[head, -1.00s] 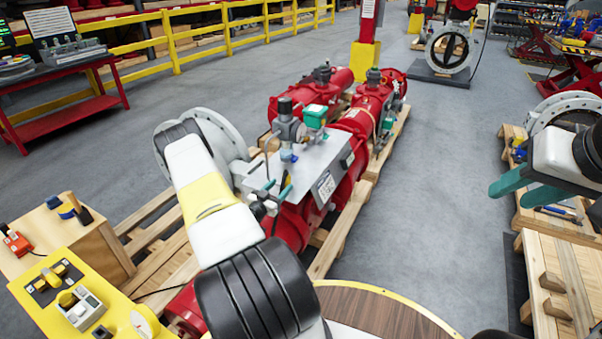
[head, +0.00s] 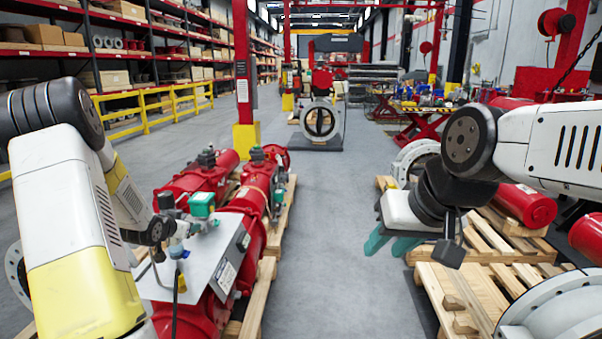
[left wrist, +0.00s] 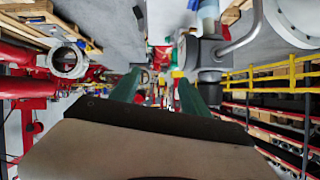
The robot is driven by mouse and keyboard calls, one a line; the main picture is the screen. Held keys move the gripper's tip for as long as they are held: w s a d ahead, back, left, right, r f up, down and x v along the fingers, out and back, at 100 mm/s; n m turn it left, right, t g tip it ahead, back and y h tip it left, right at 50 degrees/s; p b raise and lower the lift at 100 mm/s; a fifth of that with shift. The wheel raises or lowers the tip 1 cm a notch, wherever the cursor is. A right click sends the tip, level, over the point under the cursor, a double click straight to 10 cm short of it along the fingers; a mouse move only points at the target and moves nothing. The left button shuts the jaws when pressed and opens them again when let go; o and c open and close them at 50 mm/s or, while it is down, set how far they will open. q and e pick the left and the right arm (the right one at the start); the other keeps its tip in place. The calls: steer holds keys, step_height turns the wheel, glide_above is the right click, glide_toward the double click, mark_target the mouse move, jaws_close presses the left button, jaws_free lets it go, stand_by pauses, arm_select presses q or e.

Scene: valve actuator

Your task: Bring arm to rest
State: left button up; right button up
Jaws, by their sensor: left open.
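My left arm (head: 85,220) comes in from the left in the head view, bent, beside the red valve actuator (head: 255,215). My right arm (head: 550,135) reaches in from the right in the head view. My right gripper (head: 390,243) has teal fingers with a gap between them and holds nothing visible. The actuator has a grey panel (head: 205,275) with green-topped fittings.
The actuator stands on a wooden pallet (head: 262,290). More pallets (head: 475,300) with red cylinders (head: 525,205) and flanges lie at right. The grey floor (head: 330,220) between is clear. A yellow-footed red post (head: 246,138) stands behind, with shelves and yellow rails at left.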

arm_select(q)
steer(key=s+d+r+n+g, duration=0.1)
steer(key=s+d+r, duration=0.45)
steer(key=r, duration=0.25)
steer(key=s+d+r+g, duration=0.2)
steer(key=s+d+r, duration=0.3)
steer(key=s+r, duration=0.25)
steer(key=s+d+r+g, duration=0.1)
steer(key=s+d, duration=0.3)
steer(key=s, duration=0.4)
steer(key=s+d+r+g+h, duration=0.1)
steer(key=s+d, duration=0.3)
steer(key=s, duration=0.4)
steer(key=s+d+r+n+g+h, duration=0.1)
steer(key=s+d, duration=0.3)
steer(key=s, duration=0.4)
steer(key=shift+r, duration=0.15)
